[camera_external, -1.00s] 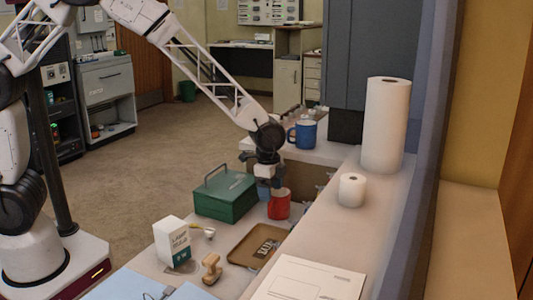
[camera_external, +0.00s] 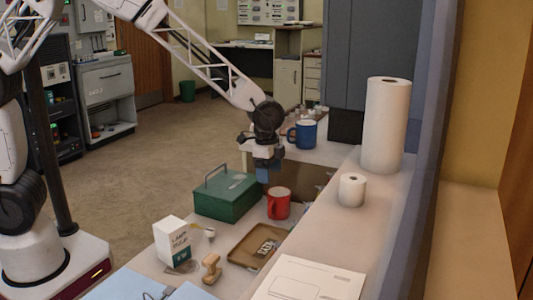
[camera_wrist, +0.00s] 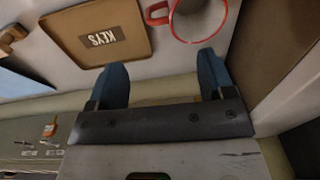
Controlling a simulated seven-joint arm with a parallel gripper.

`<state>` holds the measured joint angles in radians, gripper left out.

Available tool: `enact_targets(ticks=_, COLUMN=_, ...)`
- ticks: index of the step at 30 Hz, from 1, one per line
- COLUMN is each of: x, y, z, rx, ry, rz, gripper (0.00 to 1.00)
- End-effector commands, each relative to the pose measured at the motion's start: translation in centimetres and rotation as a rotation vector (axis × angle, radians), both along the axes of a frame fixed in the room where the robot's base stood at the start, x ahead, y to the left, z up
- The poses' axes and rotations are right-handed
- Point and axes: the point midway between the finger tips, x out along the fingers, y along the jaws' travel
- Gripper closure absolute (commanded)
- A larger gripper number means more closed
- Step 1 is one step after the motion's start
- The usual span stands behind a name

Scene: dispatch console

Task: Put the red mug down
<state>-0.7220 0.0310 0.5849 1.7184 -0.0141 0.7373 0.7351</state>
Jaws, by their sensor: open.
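The red mug (camera_external: 279,205) stands upright on the counter in the external view, beside the green box and behind the brown tray. In the wrist view the red mug (camera_wrist: 198,20) shows at the top, cut by the frame edge, with its handle pointing left. My gripper (camera_external: 265,178) is above and a little left of the mug, apart from it. In the wrist view my gripper (camera_wrist: 162,72) has its two blue fingers spread wide with nothing between them.
The green box (camera_external: 226,196) stands left of the mug. The brown tray (camera_external: 243,262) with a KEYS label lies in front of it. A wooden stamp (camera_external: 211,268), a white carton (camera_external: 172,240), a blue mug (camera_external: 303,134) and paper rolls (camera_external: 386,125) stand around.

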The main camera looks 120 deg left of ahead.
Motion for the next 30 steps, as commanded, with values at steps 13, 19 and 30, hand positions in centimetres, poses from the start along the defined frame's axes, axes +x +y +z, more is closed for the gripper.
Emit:
enact_targets(ticks=13, x=0.0, y=0.0, z=0.0, rx=0.0, ry=0.0, rz=0.0, gripper=0.25)
enact_targets(ticks=19, x=0.2, y=-1.1, z=1.0, rx=0.003, ry=-0.005, rz=-0.002, gripper=0.25)
enact_targets(ticks=30, x=0.4, y=-12.0, z=8.2, rx=0.012, ry=-0.035, rz=-0.01, gripper=0.25)
